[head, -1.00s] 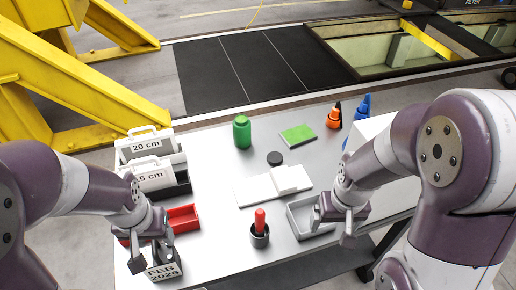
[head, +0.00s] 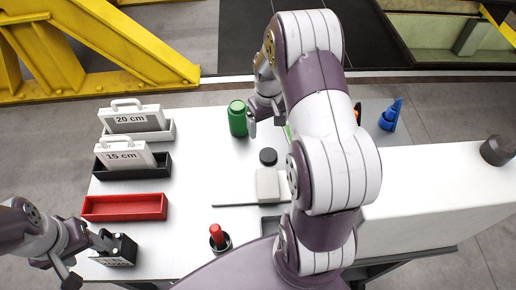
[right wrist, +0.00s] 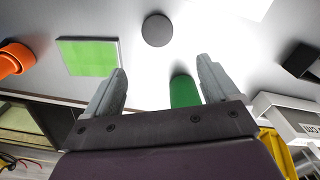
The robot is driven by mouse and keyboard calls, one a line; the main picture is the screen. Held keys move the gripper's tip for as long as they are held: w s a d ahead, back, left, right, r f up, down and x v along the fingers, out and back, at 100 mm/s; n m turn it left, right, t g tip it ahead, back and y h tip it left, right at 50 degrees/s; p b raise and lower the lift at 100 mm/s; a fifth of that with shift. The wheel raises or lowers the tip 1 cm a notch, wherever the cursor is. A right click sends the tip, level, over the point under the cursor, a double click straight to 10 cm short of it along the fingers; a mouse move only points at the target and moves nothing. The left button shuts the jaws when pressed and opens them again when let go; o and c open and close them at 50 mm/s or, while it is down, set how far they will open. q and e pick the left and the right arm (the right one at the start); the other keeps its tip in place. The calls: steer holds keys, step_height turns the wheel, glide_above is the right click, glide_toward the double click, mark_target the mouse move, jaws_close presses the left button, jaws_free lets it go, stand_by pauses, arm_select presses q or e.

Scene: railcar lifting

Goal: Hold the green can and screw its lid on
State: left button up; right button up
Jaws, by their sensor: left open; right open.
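The green can (head: 237,119) stands upright at the back of the white table. My right gripper (head: 265,116) is open, just right of the can in the head view. In the right wrist view the can (right wrist: 184,91) shows between the open fingers (right wrist: 160,85), closer to the right-hand finger; I cannot tell whether they touch. A dark round lid (head: 268,156) lies flat on the table, in front of the can and apart from it; it also shows in the right wrist view (right wrist: 157,30). My left gripper (head: 88,256) is open beside the date block (head: 117,251) at the front left.
A red tray (head: 124,207) and holders with the 15 cm (head: 124,155) and 20 cm (head: 136,118) cases line the left side. A dark cup with a red object (head: 220,238) stands in front. A green pad (right wrist: 88,57) and orange cone (right wrist: 14,58) lie near the right gripper.

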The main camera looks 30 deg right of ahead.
steer(key=p, duration=0.1)
glide_above(268, 154)
steer(key=f, duration=0.7)
steer(key=shift+w, duration=0.35)
steer(key=shift+f, duration=0.3)
steer(key=shift+s+p, duration=0.1)
steer(key=shift+p, duration=0.25)
steer(key=f+p, duration=0.1)
steer(key=f, duration=0.4)
steer(key=shift+s+f+p, duration=0.1)
steer(key=shift+s+p, duration=0.1)
steer(key=shift+p, duration=0.1)
